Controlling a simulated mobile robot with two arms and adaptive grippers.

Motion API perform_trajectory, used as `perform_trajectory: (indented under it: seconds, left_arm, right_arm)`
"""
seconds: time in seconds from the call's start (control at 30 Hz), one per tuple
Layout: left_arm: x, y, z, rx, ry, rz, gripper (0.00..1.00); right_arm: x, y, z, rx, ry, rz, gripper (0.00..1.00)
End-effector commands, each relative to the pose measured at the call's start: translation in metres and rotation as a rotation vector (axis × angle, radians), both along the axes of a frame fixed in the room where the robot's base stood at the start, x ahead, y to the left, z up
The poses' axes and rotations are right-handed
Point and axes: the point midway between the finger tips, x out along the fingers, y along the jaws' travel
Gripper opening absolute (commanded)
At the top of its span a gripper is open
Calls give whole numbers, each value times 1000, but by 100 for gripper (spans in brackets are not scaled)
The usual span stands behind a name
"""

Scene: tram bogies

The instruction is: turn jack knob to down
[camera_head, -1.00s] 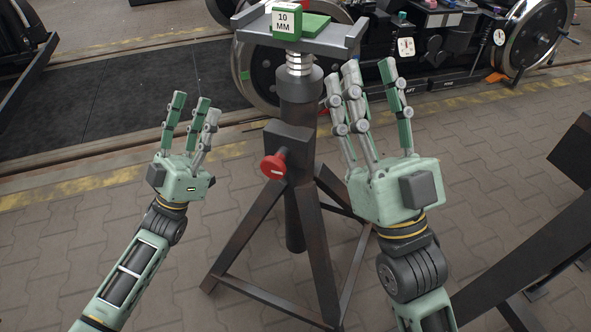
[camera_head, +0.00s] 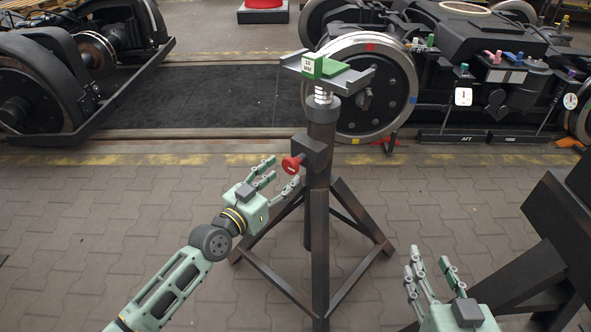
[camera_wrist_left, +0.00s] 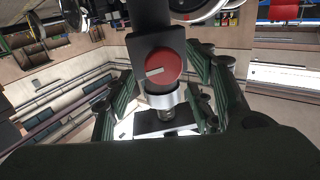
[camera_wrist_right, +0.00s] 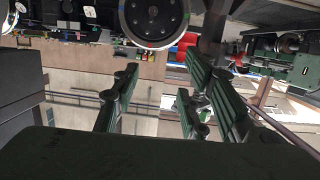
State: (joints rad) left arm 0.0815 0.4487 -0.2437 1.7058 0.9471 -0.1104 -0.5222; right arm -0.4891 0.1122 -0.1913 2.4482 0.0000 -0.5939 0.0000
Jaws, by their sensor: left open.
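The jack (camera_head: 318,220) is a dark stand on splayed legs with a screw and a flat top plate. Its red knob (camera_head: 291,165) sits on a dark box on the left side of the post. In the left wrist view the red knob (camera_wrist_left: 163,68) shows a pale pointer mark directed left and slightly down. My left gripper (camera_head: 280,175) is open just left of the knob, its fingers pointing at it; whether they touch it I cannot tell. My right gripper (camera_head: 432,272) is open and empty at the lower right, apart from the jack.
A green block marked 10 MM (camera_head: 312,65) rests on the jack's top plate. A tram bogie with a large wheel (camera_head: 368,90) stands behind. A dark beam structure (camera_head: 550,235) stands at the right. Paved floor at the left is clear.

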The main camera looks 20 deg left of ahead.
Motion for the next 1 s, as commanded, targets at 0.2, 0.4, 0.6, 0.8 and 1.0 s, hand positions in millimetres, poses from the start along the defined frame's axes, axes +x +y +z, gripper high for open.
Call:
perform_trajectory:
  seconds: [0.2,0.4,0.6,0.8,1.0]
  left_arm:
    - [32,-11,0,-4,-3,1,50]
    - [46,-16,0,-2,0,0,50]
    - [49,-17,0,-1,-1,0,50]
    - [49,-17,0,-1,-1,0,44]
    - [49,-17,0,-1,-1,0,26]
  right_arm:
    - [8,7,32,41,-164,11,40]
    - [9,10,51,64,-252,17,40]
    - [9,10,56,69,-272,18,40]
    - [9,10,56,69,-271,18,40]
    - [9,10,56,69,-271,18,40]
